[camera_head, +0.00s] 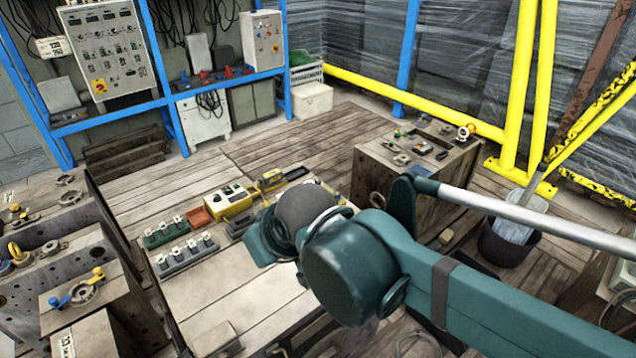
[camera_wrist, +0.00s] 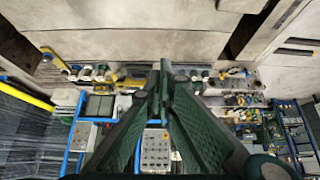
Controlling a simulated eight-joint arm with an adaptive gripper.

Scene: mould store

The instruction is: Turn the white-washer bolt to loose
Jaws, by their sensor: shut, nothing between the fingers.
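My gripper (camera_wrist: 163,70) is shut and empty in the wrist view, its two green fingers meeting near the centre. In the head view my teal arm hides the fingers. No bolt with a white washer can be picked out with certainty. On the left mould blocks in the head view stand a yellow bolt (camera_head: 97,273), a blue bolt (camera_head: 58,301) and a yellow eyebolt (camera_head: 15,250). A pale round fitting (camera_head: 466,131) with an orange ring sits on the right block (camera_head: 375,172). Whether any bolt is tight or loose cannot be told.
A low pale bench (camera_head: 245,295) carries a green socket strip (camera_head: 165,234), a grey strip (camera_head: 187,257), a red tray (camera_head: 200,219) and a yellow control box (camera_head: 231,200). A black bucket (camera_head: 508,245) and yellow posts (camera_head: 519,90) stand right. Plank floor (camera_head: 300,145) behind is clear.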

